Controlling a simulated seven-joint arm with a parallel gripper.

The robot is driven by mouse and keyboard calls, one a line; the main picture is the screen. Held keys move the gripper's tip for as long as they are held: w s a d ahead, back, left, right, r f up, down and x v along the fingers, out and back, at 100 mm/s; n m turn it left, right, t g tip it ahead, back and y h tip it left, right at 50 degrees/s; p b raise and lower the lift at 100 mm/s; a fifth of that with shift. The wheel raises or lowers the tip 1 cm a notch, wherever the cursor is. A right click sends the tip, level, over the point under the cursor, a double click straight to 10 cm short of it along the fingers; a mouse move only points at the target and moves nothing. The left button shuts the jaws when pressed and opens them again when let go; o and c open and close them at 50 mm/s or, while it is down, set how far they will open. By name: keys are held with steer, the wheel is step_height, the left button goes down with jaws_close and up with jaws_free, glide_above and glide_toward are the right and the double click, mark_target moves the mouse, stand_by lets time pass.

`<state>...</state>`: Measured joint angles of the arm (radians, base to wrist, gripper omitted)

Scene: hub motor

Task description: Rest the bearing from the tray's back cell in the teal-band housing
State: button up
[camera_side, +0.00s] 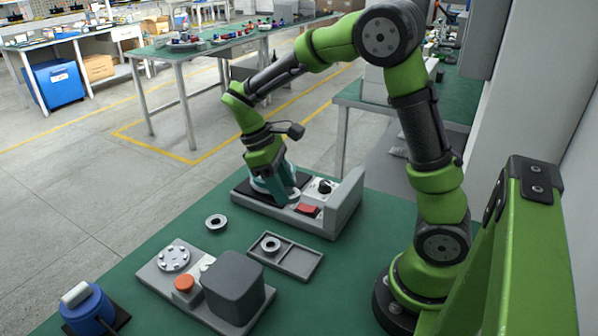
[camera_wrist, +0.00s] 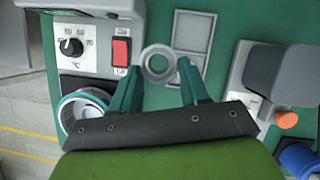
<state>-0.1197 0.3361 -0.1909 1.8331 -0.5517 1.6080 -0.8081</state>
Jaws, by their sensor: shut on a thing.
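My gripper (camera_side: 288,196) is low over the grey control station in the side view. In the wrist view its two teal fingers (camera_wrist: 159,72) are shut on a metal ring bearing (camera_wrist: 158,62), held at the fingertips. The teal-band housing (camera_wrist: 84,106) is a round, open cup on the station, lower left of the bearing in the wrist view and partly covered by my gripper. The bearing is beside it, not over its opening. In the side view my gripper largely hides the housing. The two-cell tray (camera_side: 302,276) has a ring in its left cell; its right cell is empty.
The station has a black knob (camera_wrist: 72,46), a red switch (camera_wrist: 121,51) and a raised wall (camera_side: 346,203). A loose ring (camera_side: 216,222) lies on the green table. A grey machine (camera_side: 236,284) with an orange knob (camera_side: 184,283) and a blue object (camera_side: 88,308) stand nearer the camera.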

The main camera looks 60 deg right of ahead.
steer(key=shift+w+d+f+n+t+h, duration=0.45)
steer(key=shift+w+d+n, duration=1)
steer(key=shift+w+d, duration=0.75)
steer(key=shift+w+d+f+n+t+h, duration=0.2)
steer(key=shift+w+d+f+n+h, duration=0.35)
steer(key=shift+w+d+n, duration=1.3)
steer(key=shift+w+d+f+n+t+h, duration=0.45)
steer(key=shift+w+d+n, duration=0.65)
steer(key=shift+w+d, duration=1.4)
steer(key=shift+w+a+f, duration=0.1)
steer(key=shift+a+f, duration=0.05)
steer(key=shift+f, duration=0.05)
steer(key=shift+f, duration=0.75)
steer(key=shift+f, duration=0.1)
steer(key=shift+f, duration=0.55)
steer(key=shift+f, duration=0.15)
steer(key=shift+f, duration=0.35)
